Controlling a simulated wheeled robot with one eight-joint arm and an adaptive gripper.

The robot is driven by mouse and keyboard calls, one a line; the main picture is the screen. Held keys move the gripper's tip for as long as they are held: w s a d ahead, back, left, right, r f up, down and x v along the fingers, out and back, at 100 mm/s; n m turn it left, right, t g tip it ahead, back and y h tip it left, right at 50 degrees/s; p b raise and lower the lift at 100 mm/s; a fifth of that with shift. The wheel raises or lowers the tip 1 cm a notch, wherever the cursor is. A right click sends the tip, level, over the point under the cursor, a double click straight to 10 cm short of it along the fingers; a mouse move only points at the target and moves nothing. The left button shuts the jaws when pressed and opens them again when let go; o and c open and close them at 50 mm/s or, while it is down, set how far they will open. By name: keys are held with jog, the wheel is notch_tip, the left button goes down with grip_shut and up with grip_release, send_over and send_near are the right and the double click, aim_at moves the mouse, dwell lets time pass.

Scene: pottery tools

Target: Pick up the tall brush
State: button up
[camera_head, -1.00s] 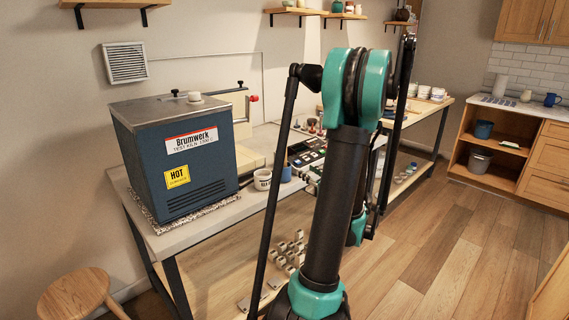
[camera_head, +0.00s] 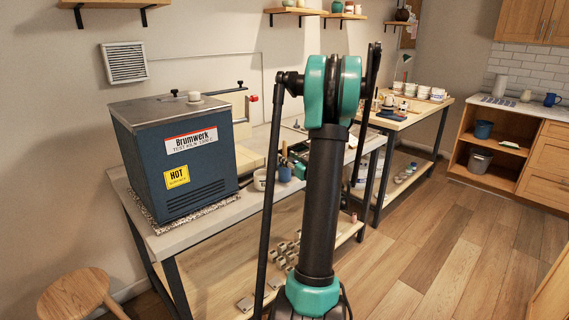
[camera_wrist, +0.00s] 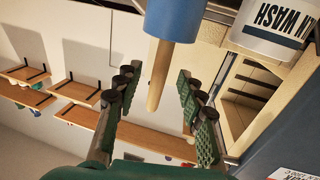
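In the wrist view, which looks upside down, a blue cup (camera_wrist: 175,18) shows at the top. The pale wooden handle of the tall brush (camera_wrist: 158,80) sticks out of it. My gripper (camera_wrist: 157,95) is open, with one green-padded finger on each side of the handle. I see gaps between handle and fingers; depth is hard to judge. The brush's other end is hidden in the cup. In the head view the blue cup (camera_head: 285,174) stands on the workbench, and my arm hides much of the area around it.
A white cup marked WASH (camera_wrist: 272,25) stands close beside the blue cup; it also shows in the head view (camera_head: 261,181). A blue Brumwerk kiln (camera_head: 180,160) stands on the left of the bench. Wooden shelves (camera_wrist: 130,130) hang on the wall behind.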

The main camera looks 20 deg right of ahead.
jog(key=w, duration=0.3)
jog(key=shift+a, duration=0.25)
jog(key=shift+s, duration=0.1)
grip_shut()
jog(key=shift+r, duration=0.15)
